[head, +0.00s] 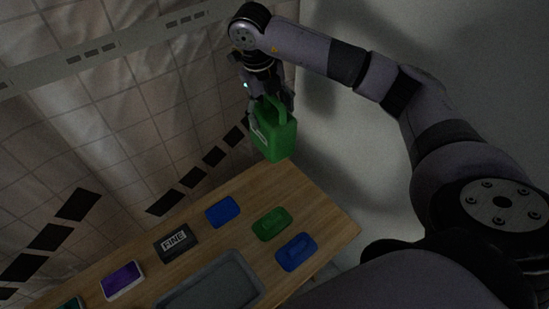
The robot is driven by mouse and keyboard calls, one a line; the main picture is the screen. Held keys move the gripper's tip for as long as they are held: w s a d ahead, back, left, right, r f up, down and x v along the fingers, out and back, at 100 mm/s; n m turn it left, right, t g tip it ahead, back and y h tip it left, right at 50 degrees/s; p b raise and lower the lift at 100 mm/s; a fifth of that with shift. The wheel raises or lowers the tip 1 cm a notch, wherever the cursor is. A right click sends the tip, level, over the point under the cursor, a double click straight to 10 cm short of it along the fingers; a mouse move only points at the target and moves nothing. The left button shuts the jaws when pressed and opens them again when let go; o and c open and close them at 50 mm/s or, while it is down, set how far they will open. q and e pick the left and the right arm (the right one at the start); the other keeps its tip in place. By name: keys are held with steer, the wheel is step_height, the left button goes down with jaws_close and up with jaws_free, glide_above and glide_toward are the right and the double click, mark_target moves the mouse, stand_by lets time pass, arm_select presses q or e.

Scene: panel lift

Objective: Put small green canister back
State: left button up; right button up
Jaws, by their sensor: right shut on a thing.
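The small green canister (275,136) has a handle on top and hangs tilted in my right gripper (270,105), which is shut on it. The canister is in the air above the far end of the wooden table (325,204). A green shape (271,224) of a canister outline lies on the table below it, between two blue shapes. My left gripper is not in view.
On the table are a blue shape (222,211), another blue shape (296,252), a dark box marked FINE (176,243), a purple item (122,280) and a grey tray (259,281). A tiled wall with dark tiles runs behind the table.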

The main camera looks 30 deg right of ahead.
steer(key=m, duration=0.2)
steer(key=d+r+m, duration=0.1)
steer(key=shift+w+r+g, duration=0.1)
steer(key=shift+w+g, duration=0.15)
steer(key=shift+g, duration=0.05)
steer(key=shift+m, duration=0.3)
step_height(320, 180, down, 6)
steer(key=shift+s+f+b, duration=0.1)
steer(key=shift+f+b, duration=0.05)
steer(key=shift+b, duration=0.65)
step_height(320, 180, down, 8)
steer(key=shift+f+p, duration=0.15)
steer(key=shift+p, duration=0.45)
step_height(320, 180, down, 5)
steer(key=shift+f+p, duration=0.1)
steer(key=shift+p, duration=0.2)
steer(key=shift+f, duration=0.1)
steer(key=o, duration=1.3)
